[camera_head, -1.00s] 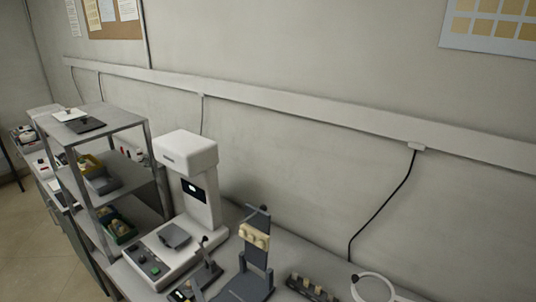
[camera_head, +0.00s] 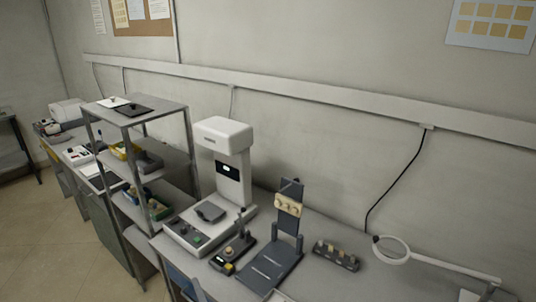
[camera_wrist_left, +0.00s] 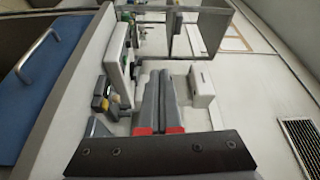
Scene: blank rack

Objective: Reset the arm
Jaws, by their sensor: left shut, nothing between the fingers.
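My left gripper (camera_wrist_left: 160,78) shows in the left wrist view as two long grey fingers with red marks at their base. The fingers lie together, shut, with nothing held between them. They point along the bench top, toward the white instrument and the shelf rack. I cannot make out the left gripper clearly in the head view. My right gripper is in neither view.
The bench holds a grey metal rack (camera_head: 128,117), a white instrument (camera_head: 222,138), a dark stand (camera_head: 268,262), a small knobbed block (camera_head: 336,256) and a ring lamp (camera_head: 391,249). A blue panel with a handle (camera_wrist_left: 45,60) is at the left in the wrist view.

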